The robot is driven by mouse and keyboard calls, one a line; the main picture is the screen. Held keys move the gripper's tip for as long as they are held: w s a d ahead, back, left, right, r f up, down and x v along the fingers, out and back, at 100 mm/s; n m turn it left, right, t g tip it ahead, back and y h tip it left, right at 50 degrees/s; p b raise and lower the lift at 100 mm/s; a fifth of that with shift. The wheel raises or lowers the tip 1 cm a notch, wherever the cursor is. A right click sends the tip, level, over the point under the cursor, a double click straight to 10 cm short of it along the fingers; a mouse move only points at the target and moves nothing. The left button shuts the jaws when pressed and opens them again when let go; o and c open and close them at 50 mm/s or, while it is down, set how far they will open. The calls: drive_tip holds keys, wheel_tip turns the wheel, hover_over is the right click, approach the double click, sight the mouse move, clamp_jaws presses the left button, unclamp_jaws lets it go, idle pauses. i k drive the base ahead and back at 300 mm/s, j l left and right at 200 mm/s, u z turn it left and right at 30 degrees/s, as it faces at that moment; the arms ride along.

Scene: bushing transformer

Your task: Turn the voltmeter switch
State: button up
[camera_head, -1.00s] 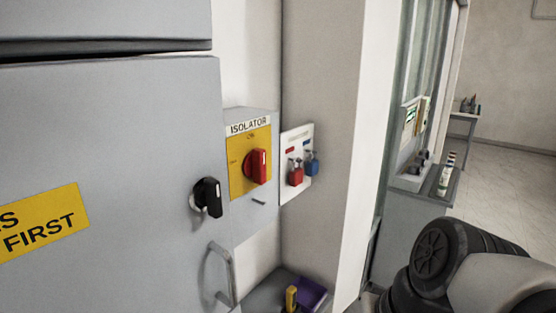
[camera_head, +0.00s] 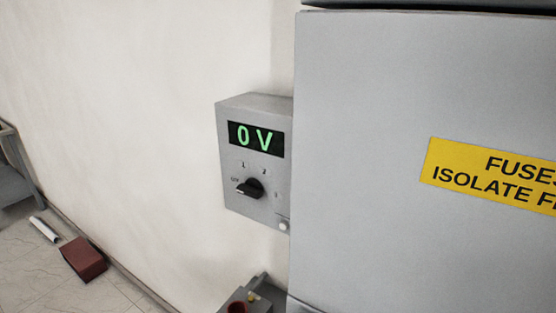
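The voltmeter (camera_head: 226,160) is a grey box on the wall, left of the large grey cabinet. Its display (camera_head: 256,139) reads "0 V" in green. Below the display is the voltmeter switch (camera_head: 252,188), a black rotary knob. Its pointer end is turned to the left, towards a small mark that looks like "OFF". Marks 1 and 2 show above the knob, and a faint mark shows to its right. My gripper is not in view.
The grey cabinet (camera_head: 380,90) with a yellow fuse warning label (camera_head: 490,177) fills the right side, close beside the voltmeter. A grey surface holding a red item (camera_head: 237,307) is below. A dark red block (camera_head: 83,259) and a white cylinder (camera_head: 44,229) lie on the floor at left.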

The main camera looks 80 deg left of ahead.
sight(252, 188)
drive_tip(key=u, duration=2.8)
